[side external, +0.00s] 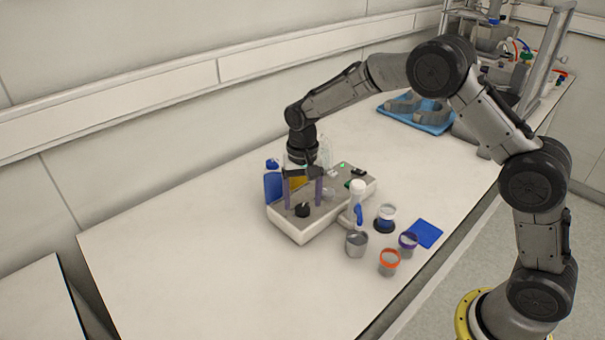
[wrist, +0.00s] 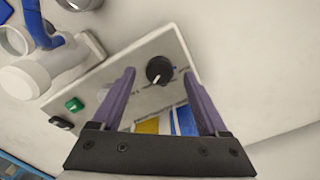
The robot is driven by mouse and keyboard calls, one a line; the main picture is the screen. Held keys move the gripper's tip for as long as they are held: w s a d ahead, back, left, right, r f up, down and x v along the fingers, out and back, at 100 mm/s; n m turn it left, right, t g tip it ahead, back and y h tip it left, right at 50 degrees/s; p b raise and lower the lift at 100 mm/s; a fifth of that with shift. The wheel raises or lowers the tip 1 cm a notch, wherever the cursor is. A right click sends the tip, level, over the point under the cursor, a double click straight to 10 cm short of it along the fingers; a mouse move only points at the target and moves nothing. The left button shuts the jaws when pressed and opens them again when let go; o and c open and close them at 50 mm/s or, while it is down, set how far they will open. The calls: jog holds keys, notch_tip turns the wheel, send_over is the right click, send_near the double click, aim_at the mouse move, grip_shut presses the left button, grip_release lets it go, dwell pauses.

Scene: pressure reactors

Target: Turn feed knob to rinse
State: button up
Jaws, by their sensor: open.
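The feed knob is a round black knob (wrist: 159,70) with a white pointer mark, on the grey top plate of a white reactor unit (side external: 300,230). In the side view the black knob (side external: 302,210) sits near the plate's front left corner. My gripper (side external: 303,190) is above the unit with its purple fingers pointing down. In the wrist view my gripper (wrist: 160,78) is open, and the knob shows between the fingertips, apart from both. The pointer mark aims toward the lower left there. The labels around the knob are too small to read.
A white fitting with a blue handle (side external: 357,212) stands at the unit's right side. Cups with orange (side external: 389,262) and purple (side external: 407,244) rims and a grey cup (side external: 357,244) stand nearby. The table's left part is clear.

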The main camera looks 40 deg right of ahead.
notch_tip(320, 180, up, 12)
dwell(0.4)
jog(key=shift+r, duration=0.15)
notch_tip(320, 180, up, 4)
jog(key=t, duration=0.1)
send_over(303, 207)
jog(key=s+d+r+t, duration=0.3)
jog(key=s+r, duration=0.8)
jog(key=s, duration=0.4)
jog(key=s+f+n, duration=0.3)
jog(key=s+f, duration=0.1)
jog(key=s, duration=0.4)
jog(key=s+d+f+n+t, duration=0.1)
jog(key=s+f+n, duration=0.2)
jog(key=s, duration=0.6)
jog(key=shift+d+f+n+t, duration=0.2)
jog(key=shift+f+n+t, duration=0.15)
jog(key=shift+f, duration=0.8)
